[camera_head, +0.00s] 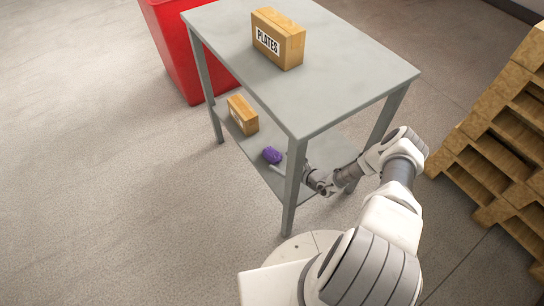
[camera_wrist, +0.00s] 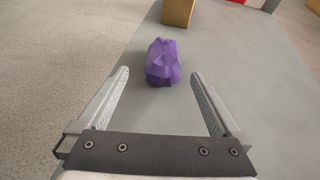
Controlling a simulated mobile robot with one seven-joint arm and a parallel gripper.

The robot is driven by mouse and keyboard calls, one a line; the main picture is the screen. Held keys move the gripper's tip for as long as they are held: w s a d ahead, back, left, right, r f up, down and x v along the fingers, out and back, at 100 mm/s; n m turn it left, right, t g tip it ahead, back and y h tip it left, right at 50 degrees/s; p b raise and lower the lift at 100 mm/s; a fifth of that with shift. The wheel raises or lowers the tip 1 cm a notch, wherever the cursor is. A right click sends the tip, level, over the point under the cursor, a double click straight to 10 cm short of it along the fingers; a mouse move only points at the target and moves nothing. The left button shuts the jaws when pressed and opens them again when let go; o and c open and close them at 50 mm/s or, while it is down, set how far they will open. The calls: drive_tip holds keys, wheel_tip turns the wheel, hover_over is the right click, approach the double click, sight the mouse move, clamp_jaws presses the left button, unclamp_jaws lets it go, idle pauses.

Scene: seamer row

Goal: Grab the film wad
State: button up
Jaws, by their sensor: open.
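The film wad (camera_head: 271,155) is a crumpled purple lump on the lower shelf (camera_head: 258,154) of a grey table. In the wrist view the film wad (camera_wrist: 163,62) lies just beyond my fingertips, roughly centred between them, on the bare shelf surface (camera_wrist: 225,60). My gripper (camera_wrist: 160,76) is open and empty, with one finger on each side of the gap. In the head view my gripper reaches in under the tabletop beside the wad, and the near table leg partly hides it.
A cardboard box (camera_head: 242,114) stands farther along the lower shelf, and also shows in the wrist view (camera_wrist: 178,12). A box marked PLATES (camera_head: 278,38) sits on the tabletop (camera_head: 325,85). A table leg (camera_head: 293,185) stands close to my gripper. A red bin (camera_head: 180,50) and wooden pallets (camera_head: 495,165) flank the table.

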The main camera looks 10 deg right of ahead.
sight(280, 159)
drive_tip(key=b+x, duration=0.1)
drive_tip(key=x, duration=0.1)
drive_tip(key=b+x, duration=0.1)
drive_tip(key=x, duration=0.2)
drive_tip(key=shift+w+d+r+b, duration=0.1)
drive_tip(key=shift+w+r+b, duration=0.15)
drive_tip(key=shift+b, duration=0.1)
drive_tip(key=c, duration=1.4)
